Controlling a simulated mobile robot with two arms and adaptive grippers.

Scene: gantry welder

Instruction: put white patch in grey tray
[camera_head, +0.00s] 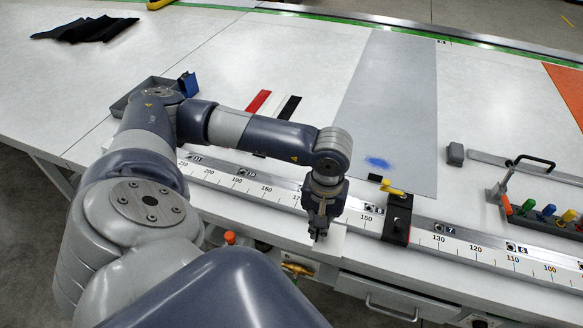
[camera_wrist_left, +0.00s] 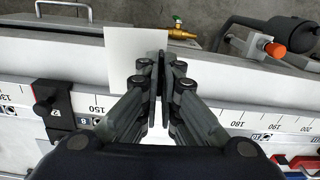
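A flat white patch (camera_head: 336,243) lies at the front edge of the table, partly overhanging it. It also shows in the left wrist view (camera_wrist_left: 128,52). My left gripper (camera_head: 318,232) points down at the patch's side edge. Its fingers (camera_wrist_left: 162,75) are together with almost no gap; whether the patch edge is between them cannot be told. A grey tray (camera_head: 121,104) stands at the back left, partly hidden behind my left arm. My right gripper is out of view.
A ruled rail (camera_head: 262,190) with a black stop (camera_head: 397,218) runs along the front of the table. Red (camera_head: 258,101) and black (camera_head: 289,108) strips lie behind my arm. A blue object (camera_head: 188,84) is beside the tray. A grey sheet (camera_head: 392,100) covers the middle.

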